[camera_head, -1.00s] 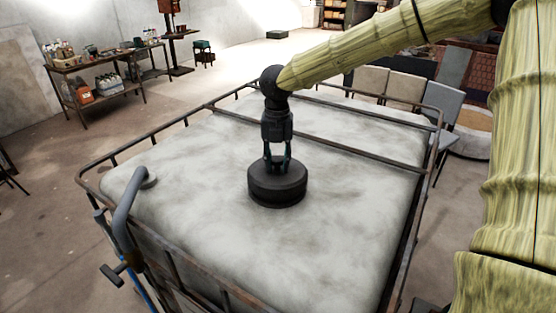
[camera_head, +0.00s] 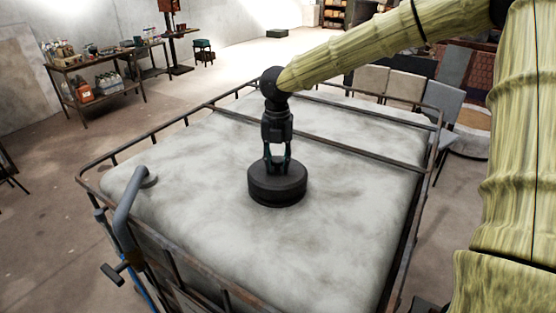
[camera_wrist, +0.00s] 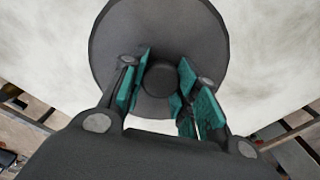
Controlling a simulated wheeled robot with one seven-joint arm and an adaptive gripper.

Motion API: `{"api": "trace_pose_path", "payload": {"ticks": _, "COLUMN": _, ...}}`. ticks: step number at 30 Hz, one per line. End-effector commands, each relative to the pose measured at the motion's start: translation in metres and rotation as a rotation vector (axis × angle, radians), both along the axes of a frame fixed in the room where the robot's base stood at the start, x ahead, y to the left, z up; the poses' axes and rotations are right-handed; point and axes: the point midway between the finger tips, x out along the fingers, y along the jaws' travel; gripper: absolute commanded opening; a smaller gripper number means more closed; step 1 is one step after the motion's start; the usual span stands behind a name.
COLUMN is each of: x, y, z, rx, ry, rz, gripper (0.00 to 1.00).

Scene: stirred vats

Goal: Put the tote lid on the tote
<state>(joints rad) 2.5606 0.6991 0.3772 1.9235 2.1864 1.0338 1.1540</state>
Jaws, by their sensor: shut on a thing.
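The tote (camera_head: 200,215) is a large pale, grey-stained container in a rusty metal frame, filling the middle of the head view. The tote lid (camera_head: 277,187) is a round dark-grey cap with a raised knob at its centre, on the middle of the tote's top. My gripper (camera_head: 277,163) points straight down over the lid. In the wrist view the teal finger pads (camera_wrist: 160,82) stand on either side of the knob (camera_wrist: 160,78), and they are shut on it. The lid looks level. Its underside and any opening beneath it are hidden.
A frame bar (camera_head: 320,138) crosses the tote's top behind the lid. A grey pipe (camera_head: 128,200) rises at the tote's left corner. Chairs (camera_head: 405,87) stand behind at right. A table with bottles (camera_head: 100,75) is at the back left. The tote's top around the lid is clear.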

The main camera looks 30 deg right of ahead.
Motion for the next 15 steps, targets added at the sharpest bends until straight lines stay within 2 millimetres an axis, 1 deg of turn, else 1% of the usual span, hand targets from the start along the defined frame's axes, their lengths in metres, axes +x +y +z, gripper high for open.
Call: {"api": "trace_pose_path", "payload": {"ticks": 15, "x": 0.0, "y": 0.0, "z": -0.008, "rx": 0.0, "ry": 0.0, "rz": 0.0, "gripper": 0.0}}
